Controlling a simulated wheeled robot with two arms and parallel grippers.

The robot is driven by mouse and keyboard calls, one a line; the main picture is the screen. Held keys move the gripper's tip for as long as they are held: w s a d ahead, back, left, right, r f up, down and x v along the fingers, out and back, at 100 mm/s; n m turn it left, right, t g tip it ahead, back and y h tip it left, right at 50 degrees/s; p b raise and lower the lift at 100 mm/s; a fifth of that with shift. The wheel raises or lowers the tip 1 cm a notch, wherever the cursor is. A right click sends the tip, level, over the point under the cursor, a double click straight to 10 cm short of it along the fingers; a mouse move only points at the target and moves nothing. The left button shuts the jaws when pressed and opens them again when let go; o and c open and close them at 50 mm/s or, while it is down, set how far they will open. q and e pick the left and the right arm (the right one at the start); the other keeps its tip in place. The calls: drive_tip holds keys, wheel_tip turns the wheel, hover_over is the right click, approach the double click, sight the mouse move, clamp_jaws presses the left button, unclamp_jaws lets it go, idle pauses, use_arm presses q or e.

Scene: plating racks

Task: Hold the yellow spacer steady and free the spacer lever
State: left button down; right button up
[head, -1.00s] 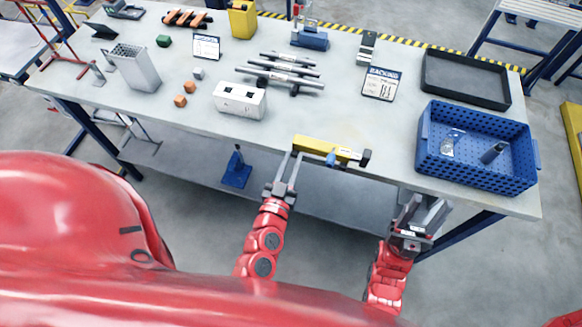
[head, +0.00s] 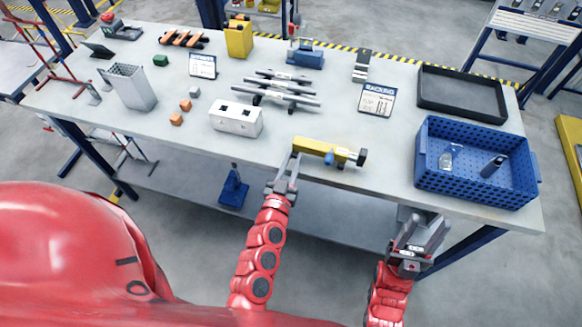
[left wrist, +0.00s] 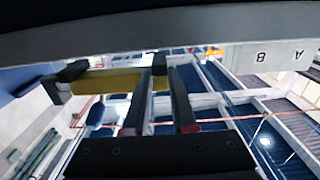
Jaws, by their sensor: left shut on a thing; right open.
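The yellow spacer (head: 312,145) lies near the front edge of the table, long side roughly left to right. A blue lever (head: 329,158) shows on its front side and a black end piece (head: 362,157) at its right end. My left gripper (head: 293,155) is shut on the left end of the spacer. In the left wrist view the yellow bar (left wrist: 108,82) shows at the fingertips, with dark pieces beside it. My right gripper (head: 432,222) is open and empty, below and in front of the table edge, under the blue crate and apart from the spacer.
A blue perforated crate (head: 470,186) with a few items stands at the right, with a black tray (head: 462,108) behind it. A white block with holes (head: 236,121) and grey rods on a stand (head: 283,84) lie left of the spacer. A racking card (head: 376,101) stands behind. The table between is clear.

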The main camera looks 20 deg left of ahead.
sight(293, 154)
use_arm(q)
drive_tip(key=shift+w+a+f+b, duration=0.15)
drive_tip(key=shift+w+b, duration=0.05)
drive_tip(key=shift+w, duration=0.55)
drive_tip(key=shift+w+a+f+b, duration=0.1)
drive_tip(key=shift+w+f+b, duration=0.1)
drive_tip(key=shift+w, duration=0.55)
drive_tip(key=shift+w+a+f+b, duration=0.15)
drive_tip(key=shift+w, duration=0.6)
drive_tip(key=shift+f+b, duration=0.5)
drive_tip(key=shift+f, duration=0.05)
drive_tip(key=c, duration=0.8)
unclamp_jaws()
drive_tip(key=shift+o, duration=0.2)
clamp_jaws()
idle(0.4)
